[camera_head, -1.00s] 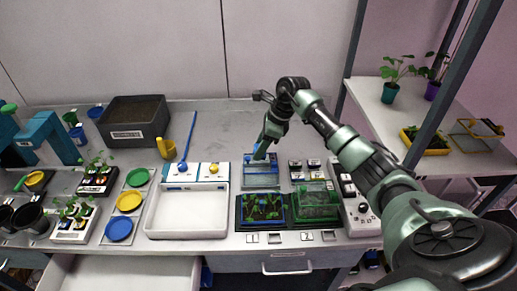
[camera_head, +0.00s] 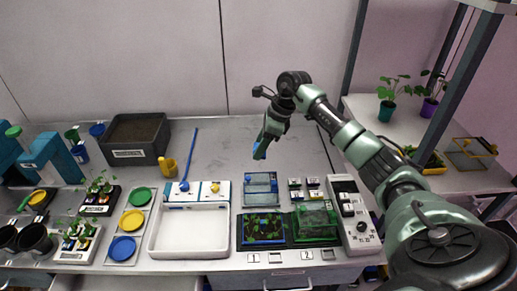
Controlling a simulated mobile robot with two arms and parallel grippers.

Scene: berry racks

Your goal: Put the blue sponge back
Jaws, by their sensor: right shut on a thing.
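My right gripper (camera_head: 260,153) is shut on a small blue piece, most likely the blue sponge (camera_head: 257,145), of which only a sliver shows beside the fingers. The gripper points down and is held above and behind the translucent blue tray (camera_head: 261,203), apart from it. The tray stands on the grey bench and looks empty, apart from its darker back part. My left gripper is not in view.
A white basin (camera_head: 190,252) with a blue and a yellow knob behind it stands left of the tray. A green-lidded box (camera_head: 316,222) and a white control panel (camera_head: 352,215) stand to the right. The bench (camera_head: 225,145) behind the tray is clear.

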